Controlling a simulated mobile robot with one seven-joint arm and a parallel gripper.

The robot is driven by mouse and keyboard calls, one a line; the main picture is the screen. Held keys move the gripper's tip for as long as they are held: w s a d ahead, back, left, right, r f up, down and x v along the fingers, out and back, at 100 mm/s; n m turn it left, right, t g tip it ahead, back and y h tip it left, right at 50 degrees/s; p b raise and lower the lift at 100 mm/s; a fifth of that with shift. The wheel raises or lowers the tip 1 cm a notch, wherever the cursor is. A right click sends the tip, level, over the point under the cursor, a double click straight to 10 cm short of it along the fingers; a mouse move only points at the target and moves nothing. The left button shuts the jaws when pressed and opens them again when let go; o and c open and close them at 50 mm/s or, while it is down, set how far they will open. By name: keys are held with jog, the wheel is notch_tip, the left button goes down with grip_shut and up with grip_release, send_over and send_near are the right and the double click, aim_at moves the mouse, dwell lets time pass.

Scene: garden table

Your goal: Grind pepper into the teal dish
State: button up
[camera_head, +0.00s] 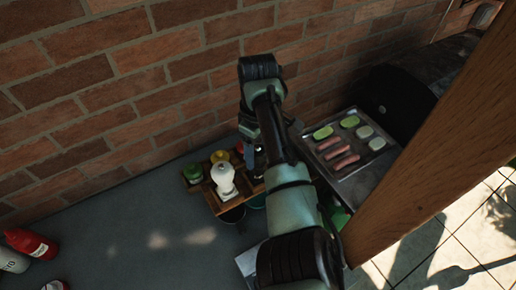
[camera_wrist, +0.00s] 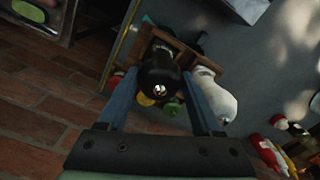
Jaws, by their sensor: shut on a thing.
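A black pepper grinder (camera_wrist: 160,72) with a shiny metal tip is between the two fingers of my gripper (camera_wrist: 159,80) in the wrist view. My gripper is shut on it, above the wooden rack. In the head view my gripper (camera_head: 255,158) is at the rack's right side, and my arm hides most of the grinder. A teal edge (camera_wrist: 201,43) also shows past the rack in the wrist view. The dish's inside is hidden.
A white grinder (camera_head: 222,178) stands by the wooden rack (camera_head: 209,197), with several coloured-lid jars. A metal tray (camera_head: 352,178) with sausages lies right, near a wooden post (camera_head: 450,130). A brick wall is behind; the table's left-middle is clear.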

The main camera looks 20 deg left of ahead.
jog(key=m+p, duration=0.1)
jog(key=m, duration=0.2)
jog(key=shift+r, duration=0.15)
jog(key=m+p, duration=0.2)
jog(key=m, duration=0.2)
jog(key=m+p, duration=0.1)
jog(key=m, duration=0.2)
jog(key=shift+m, duration=0.3)
jog(key=shift+m+p, duration=0.35)
jog(key=shift+m, duration=1.55)
jog(key=o, duration=1.4)
jog(key=shift+c, duration=0.2)
